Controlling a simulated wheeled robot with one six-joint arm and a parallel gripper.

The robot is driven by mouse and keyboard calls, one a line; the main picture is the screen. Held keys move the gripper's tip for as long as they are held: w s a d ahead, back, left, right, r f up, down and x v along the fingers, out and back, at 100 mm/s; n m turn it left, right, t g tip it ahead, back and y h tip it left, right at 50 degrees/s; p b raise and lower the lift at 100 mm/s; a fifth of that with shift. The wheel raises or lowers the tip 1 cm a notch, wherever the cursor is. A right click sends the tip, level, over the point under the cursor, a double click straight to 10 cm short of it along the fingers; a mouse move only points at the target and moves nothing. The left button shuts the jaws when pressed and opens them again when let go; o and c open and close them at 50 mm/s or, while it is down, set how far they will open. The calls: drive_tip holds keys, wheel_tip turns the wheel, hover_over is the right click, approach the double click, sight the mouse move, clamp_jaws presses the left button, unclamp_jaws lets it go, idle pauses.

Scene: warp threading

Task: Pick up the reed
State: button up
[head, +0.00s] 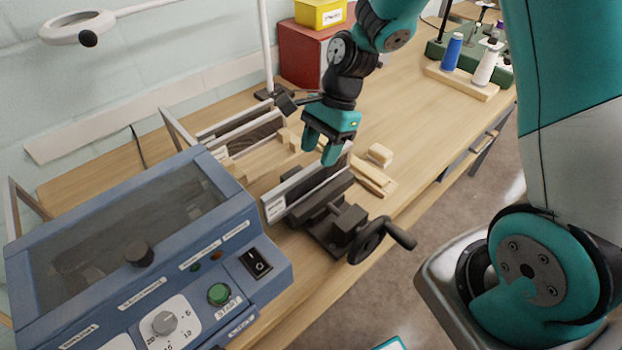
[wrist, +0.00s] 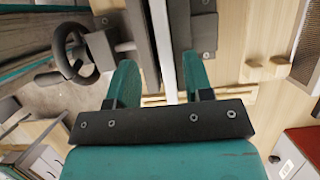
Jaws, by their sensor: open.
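What looks like the reed, a long pale metal strip (head: 282,193) with a white label at its near end, stands on edge along the dark bench vise (head: 325,205). Its fit in the vise jaws is hard to make out. My teal gripper (head: 320,151) is open above its far part, pointing down. In the wrist view, my gripper (wrist: 159,72) has its fingers on either side of the pale strip (wrist: 160,28), with gaps visible. Whether the fingertips reach below its top edge cannot be told.
A blue machine (head: 130,240) stands at the near left. Slatted frames (head: 240,128) lie behind the vise. Wooden blocks (head: 380,154) lie to its right, and the vise handle (head: 370,240) juts over the front edge. A red box (head: 303,55) stands at the back.

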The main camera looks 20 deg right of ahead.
sight(311, 167)
drive_tip(key=x, duration=0.1)
drive_tip(key=p+x, duration=0.1)
drive_tip(key=x, duration=0.3)
drive_tip(key=shift+w+a, duration=0.1)
drive_tip(key=shift+w, duration=0.15)
clamp_jaws()
